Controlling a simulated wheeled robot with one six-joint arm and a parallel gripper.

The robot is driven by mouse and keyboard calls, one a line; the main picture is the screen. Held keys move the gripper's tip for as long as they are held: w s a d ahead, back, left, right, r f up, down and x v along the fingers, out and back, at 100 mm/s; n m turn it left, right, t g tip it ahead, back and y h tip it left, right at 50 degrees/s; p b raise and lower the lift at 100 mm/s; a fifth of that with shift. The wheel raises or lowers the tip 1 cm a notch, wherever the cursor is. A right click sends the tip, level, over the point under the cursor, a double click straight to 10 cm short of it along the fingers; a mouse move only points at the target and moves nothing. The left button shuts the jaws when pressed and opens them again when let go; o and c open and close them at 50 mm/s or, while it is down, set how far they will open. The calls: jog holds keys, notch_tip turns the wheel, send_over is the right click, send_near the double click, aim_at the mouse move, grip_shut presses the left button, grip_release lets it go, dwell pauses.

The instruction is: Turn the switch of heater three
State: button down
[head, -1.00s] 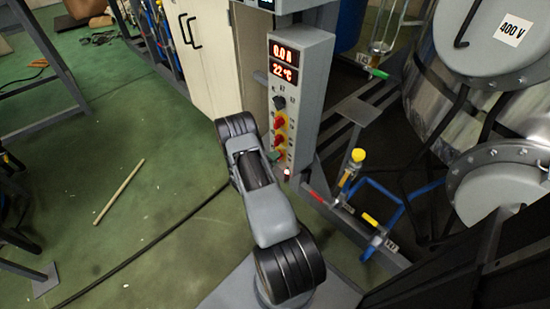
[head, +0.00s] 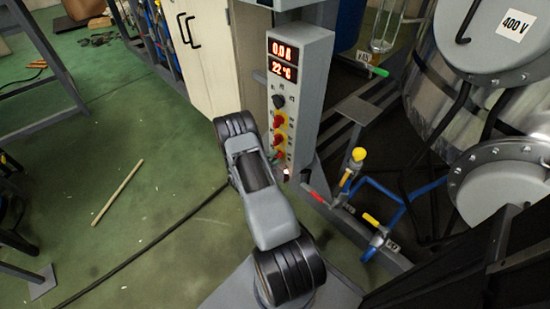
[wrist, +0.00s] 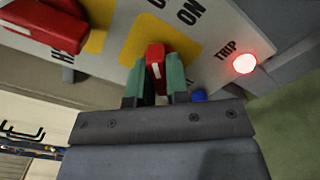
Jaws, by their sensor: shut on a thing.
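The grey heater control panel (head: 300,85) stands upright and shows readouts of 0.0 A and 22 °C. The other red switch (wrist: 45,25) is at the upper left. A lamp marked TRIP (wrist: 244,63) glows red. No heater number is readable on the panel.
A blue button (wrist: 199,95) is partly hidden behind my gripper. A wooden stick (head: 117,192) and a dark cable (head: 140,250) lie on the open green floor at left.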

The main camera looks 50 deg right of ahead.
jog(key=n, duration=0.4)
jog(key=shift+n, duration=0.3)
jog(key=shift+a+f+n+p, duration=0.1)
jog(key=shift+n+p, duration=0.2)
jog(key=shift+n, duration=2.2)
jog(key=c, duration=1.1)
grip_release()
jog(key=w+a+p, duration=0.1)
jog(key=a+p, duration=0.1)
jog(key=a, duration=1.1)
jog(key=shift+a, duration=0.3)
